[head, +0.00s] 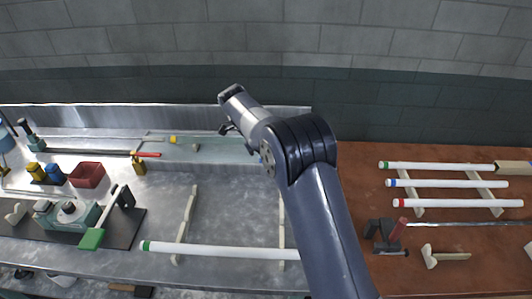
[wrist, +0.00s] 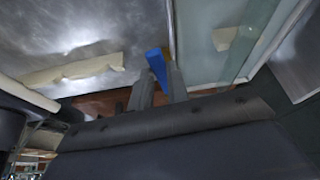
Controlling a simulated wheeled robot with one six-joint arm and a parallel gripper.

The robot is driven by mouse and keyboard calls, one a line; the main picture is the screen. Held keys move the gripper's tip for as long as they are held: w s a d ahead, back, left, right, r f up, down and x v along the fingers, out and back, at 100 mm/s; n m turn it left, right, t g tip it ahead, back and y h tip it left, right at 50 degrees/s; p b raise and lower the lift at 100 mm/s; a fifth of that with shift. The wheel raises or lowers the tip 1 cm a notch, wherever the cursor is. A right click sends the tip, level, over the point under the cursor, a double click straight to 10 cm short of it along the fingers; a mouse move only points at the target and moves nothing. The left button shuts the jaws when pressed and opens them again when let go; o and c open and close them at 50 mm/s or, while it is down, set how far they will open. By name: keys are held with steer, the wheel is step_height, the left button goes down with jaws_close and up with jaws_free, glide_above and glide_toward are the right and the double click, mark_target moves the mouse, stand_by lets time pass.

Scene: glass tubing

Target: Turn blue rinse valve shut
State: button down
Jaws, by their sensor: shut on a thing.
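The blue valve handle (wrist: 154,60) shows in the wrist view as a short blue bar between the fingertips of my gripper (wrist: 160,78). My gripper is shut on it; the fingers cover its near end. The valve body under the handle is hidden, so I cannot tell how far the handle is turned. In the head view my gripper (head: 229,128) reaches over the right part of the pale green glass-like trough (head: 215,151), and my arm hides most of the valve area.
A red-handled valve (head: 148,155) stands at the trough's left end. A red bin (head: 87,174) and a green-grey device (head: 70,214) stand at left.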

steer(key=shift+w+m+p, duration=0.4)
steer(key=shift+w+m, duration=0.05)
steer(key=shift+m, duration=0.25)
steer(key=shift+g, duration=0.3)
steer(key=c, duration=1.4)
jaws_free()
steer(key=shift+o, duration=0.2)
steer(key=v, duration=1)
steer(key=shift+r, duration=0.35)
steer(key=shift+f, duration=0.1)
